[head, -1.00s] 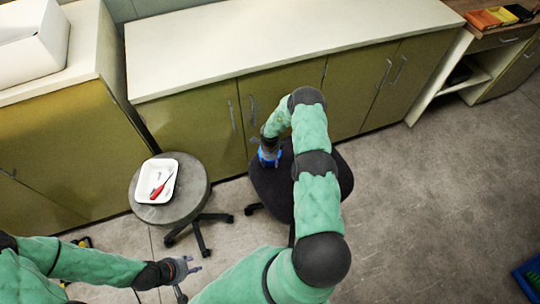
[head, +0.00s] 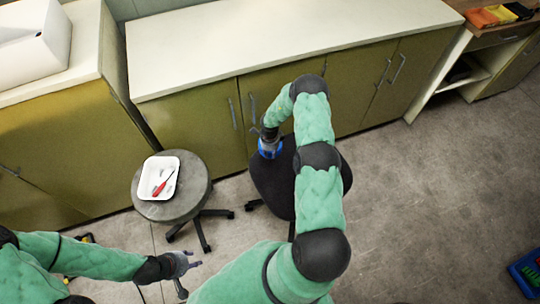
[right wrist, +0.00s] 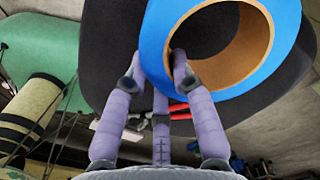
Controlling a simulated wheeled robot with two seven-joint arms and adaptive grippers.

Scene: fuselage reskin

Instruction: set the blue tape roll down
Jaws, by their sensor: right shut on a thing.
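The blue tape roll (head: 270,149) is at the left edge of the black stool seat (head: 318,184) in the head view. In the right wrist view the tape roll (right wrist: 208,88) shows as a wide blue ring with a tan core. My right gripper (right wrist: 160,62) is shut on the wall of the roll, one finger in the core and one outside. It also shows in the head view (head: 269,137), partly hidden by my arm. I cannot tell whether the roll touches the seat. My left gripper (head: 192,262) is open and empty, low at the left.
A grey round stool (head: 199,188) holds a white tray (head: 149,182) with a red-handled tool (head: 162,185). A long cream counter (head: 290,45) with olive doors stands behind. A blue crate (head: 527,274) is on the floor at right; the floor between is clear.

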